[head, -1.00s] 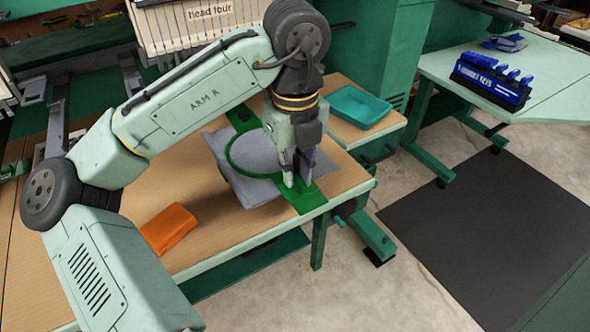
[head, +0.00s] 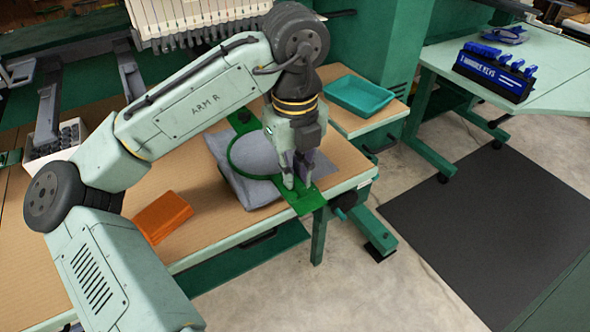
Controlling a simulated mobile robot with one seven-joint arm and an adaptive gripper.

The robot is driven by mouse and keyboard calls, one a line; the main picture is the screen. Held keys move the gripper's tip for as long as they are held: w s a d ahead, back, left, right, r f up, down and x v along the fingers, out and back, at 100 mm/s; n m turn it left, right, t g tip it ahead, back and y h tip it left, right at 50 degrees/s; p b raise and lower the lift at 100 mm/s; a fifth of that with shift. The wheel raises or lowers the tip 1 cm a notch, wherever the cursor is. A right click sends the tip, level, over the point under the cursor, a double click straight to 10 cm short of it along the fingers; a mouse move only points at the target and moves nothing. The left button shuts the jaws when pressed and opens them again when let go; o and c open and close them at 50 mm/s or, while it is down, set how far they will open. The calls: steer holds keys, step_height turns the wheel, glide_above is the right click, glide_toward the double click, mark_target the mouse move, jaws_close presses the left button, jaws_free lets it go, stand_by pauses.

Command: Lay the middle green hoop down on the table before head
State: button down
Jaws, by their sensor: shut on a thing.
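A green hoop (head: 233,154) with grey cloth (head: 254,153) stretched in its ring lies flat, or very nearly flat, at the right end of the wooden-topped table (head: 205,230). I cannot tell whether all of it touches the top. Its near green bracket (head: 304,203) reaches the table's front right edge. My gripper (head: 297,183) points down and is shut on the green hoop at this near bracket. The gripper fingers and my arm hide part of the hoop's right side.
A teal tray (head: 359,95) stands on the surface behind right. A white box (head: 52,145) of dark items is at the left. A dark mat (head: 495,225) covers the floor.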

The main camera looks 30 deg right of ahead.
steer(key=c, duration=1.6)
jaws_free()
steer(key=shift+f, duration=0.1)
step_height(320, 180, up, 12)
steer(key=shift+r, duration=0.1)
steer(key=shift+s, duration=0.1)
